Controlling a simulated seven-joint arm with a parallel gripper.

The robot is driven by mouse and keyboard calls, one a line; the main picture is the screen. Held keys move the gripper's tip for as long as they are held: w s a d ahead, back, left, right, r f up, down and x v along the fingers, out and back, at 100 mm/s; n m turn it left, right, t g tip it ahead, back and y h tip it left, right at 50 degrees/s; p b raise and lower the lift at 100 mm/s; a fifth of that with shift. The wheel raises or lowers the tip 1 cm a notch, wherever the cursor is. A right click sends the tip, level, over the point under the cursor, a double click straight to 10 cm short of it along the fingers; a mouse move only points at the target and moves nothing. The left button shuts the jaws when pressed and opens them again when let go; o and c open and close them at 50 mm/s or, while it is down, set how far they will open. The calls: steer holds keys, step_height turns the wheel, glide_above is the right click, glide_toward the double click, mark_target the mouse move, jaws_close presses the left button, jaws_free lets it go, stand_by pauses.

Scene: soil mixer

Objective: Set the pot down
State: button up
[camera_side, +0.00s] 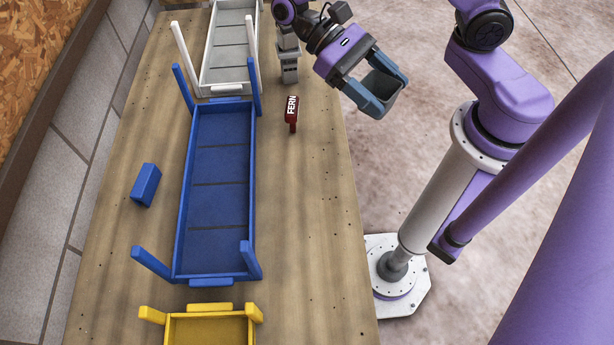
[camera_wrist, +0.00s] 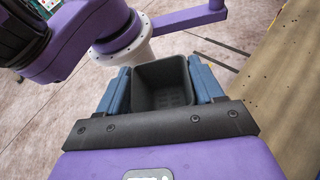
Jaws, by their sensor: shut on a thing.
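My gripper (camera_side: 388,90) is shut on a dark grey square pot (camera_side: 380,84), with one blue-grey finger on each side of it. In the side view they are in the air at the upper right, off the table's right edge. In the wrist view the pot (camera_wrist: 163,84) sits between the fingers of my gripper (camera_wrist: 163,92), its open top toward the camera. I can see into it and it looks empty. Floor shows behind it.
A wooden table (camera_side: 310,230) bears a white tray (camera_side: 203,72), a long blue tray (camera_side: 182,215) and a yellow tray (camera_side: 215,312). A blue block (camera_side: 146,185) lies left, and a red "FERN" tag (camera_side: 292,108) lies right of the trays. The table's right strip is mostly clear.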

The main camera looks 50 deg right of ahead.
steer(key=w+a+r+m+t+y, duration=0.2)
steer(key=a+r+m+t+y, duration=0.3)
steer(key=a+m+t+y, duration=0.3)
steer(key=w+a+r+m+t+y, duration=0.2)
steer(key=a+r+m+t+y, duration=0.35)
steer(key=m, duration=0.55)
steer(key=shift+y, duration=0.55)
steer(key=f, duration=2)
steer(key=shift+a+f, duration=0.15)
steer(key=shift+a, duration=0.15)
steer(key=shift+f, duration=0.6)
steer(key=shift+n, duration=0.3)
steer(key=o, duration=1)
